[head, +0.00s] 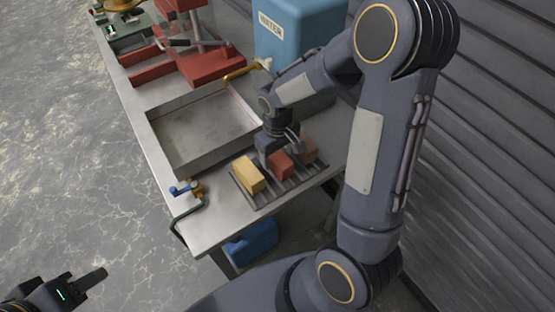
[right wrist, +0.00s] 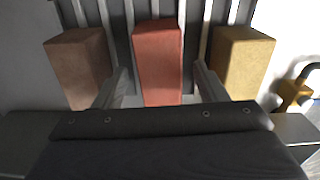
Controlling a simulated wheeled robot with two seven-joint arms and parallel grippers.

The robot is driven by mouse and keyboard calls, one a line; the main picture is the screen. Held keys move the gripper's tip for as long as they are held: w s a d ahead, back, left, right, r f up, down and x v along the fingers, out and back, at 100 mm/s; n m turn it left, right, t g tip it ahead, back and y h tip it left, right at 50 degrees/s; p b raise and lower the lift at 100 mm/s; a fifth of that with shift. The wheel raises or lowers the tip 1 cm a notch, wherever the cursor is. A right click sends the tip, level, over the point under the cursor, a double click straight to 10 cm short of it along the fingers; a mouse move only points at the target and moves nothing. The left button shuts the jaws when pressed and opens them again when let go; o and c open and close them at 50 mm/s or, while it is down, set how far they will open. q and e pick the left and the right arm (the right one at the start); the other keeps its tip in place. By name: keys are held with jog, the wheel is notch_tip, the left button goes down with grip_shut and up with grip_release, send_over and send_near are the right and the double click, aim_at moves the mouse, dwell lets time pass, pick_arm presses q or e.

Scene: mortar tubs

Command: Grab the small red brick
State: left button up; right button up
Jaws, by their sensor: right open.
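The small red brick (head: 280,163) lies on a slatted rack (head: 262,198) on the bench, between a yellow brick (head: 248,174) and a brown brick (head: 307,147). In the right wrist view the red brick (right wrist: 158,55) is in the middle, with the brown brick (right wrist: 78,62) on the left and the yellow brick (right wrist: 240,62) on the right. My right gripper (right wrist: 164,90) is open, with one finger on each side of the red brick's near end. Contact does not show. My left gripper (head: 84,287) is at the lower left, away from the bench; its jaw opening is unclear.
A shallow metal tray (head: 160,150) is beside the rack. A blue water container (head: 290,35) with a yellow tap stands behind. A blue-handled clamp (head: 184,190) sits at the bench's front edge. Red machinery (head: 210,65) stands further back. A corrugated wall is at right.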

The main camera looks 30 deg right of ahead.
aim_at(278, 156)
jog(key=shift+f, duration=1.5)
jog(key=shift+c, duration=0.4)
jog(key=c, duration=1.2)
jog(key=shift+c, duration=0.4)
jog(key=shift+r, duration=0.15)
